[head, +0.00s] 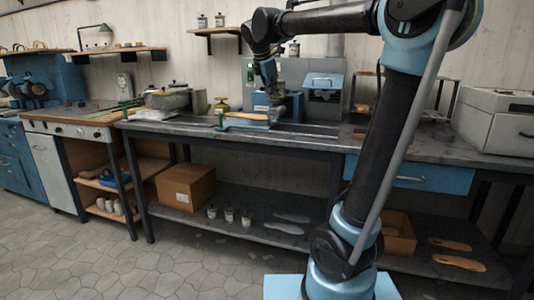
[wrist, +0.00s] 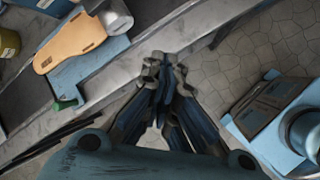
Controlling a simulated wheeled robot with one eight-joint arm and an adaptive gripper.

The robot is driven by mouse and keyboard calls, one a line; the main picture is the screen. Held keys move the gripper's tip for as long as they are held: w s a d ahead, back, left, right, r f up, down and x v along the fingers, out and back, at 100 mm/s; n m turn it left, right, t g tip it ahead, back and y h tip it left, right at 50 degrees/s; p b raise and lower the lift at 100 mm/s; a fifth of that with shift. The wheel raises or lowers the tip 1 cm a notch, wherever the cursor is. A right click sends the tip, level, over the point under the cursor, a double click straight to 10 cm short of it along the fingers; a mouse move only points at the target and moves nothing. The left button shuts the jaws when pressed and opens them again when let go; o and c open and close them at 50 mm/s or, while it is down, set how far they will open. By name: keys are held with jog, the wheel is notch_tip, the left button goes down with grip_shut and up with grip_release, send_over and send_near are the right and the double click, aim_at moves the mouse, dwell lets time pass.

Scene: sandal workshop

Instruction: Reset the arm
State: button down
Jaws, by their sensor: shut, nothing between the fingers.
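My gripper (wrist: 164,68) shows in the middle of the wrist view with its fingers together and nothing between them. In the head view my gripper (head: 272,88) hangs at the end of my raised arm, in front of the back of the workbench (head: 190,131). Its fingertips are hard to make out there against the dark machine parts behind.
A tan sole (wrist: 76,40) lies on a light blue plate (wrist: 92,68) at upper left in the wrist view. The bench holds a grey-and-blue machine (head: 324,84) and a large grey box (head: 497,122) at right. A cardboard box (head: 184,186) sits on the lower shelf.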

jog(key=s+d+f+m+g, duration=0.1)
jog(key=s+d+f+m, duration=0.6)
jog(key=s+d+f, duration=0.25)
jog(key=s+d+f+m+g+y, duration=0.1)
jog(key=s+d+f+m, duration=0.2)
jog(key=s+f+m, duration=0.5)
jog(key=s+d+f+m+g+y, duration=0.1)
jog(key=s+d+f+m, duration=0.3)
jog(key=s+f, duration=1.1)
notch_tip(320, 180, down, 3)
jog(key=m, duration=0.3)
jog(key=shift+s+d+r+m+y, duration=0.2)
jog(key=shift+d+m+y, duration=0.1)
jog(key=shift+m, duration=0.1)
jog(key=shift+w+f, duration=0.2)
jog(key=shift+w, duration=0.25)
jog(key=c, duration=2.3)
grip_release()
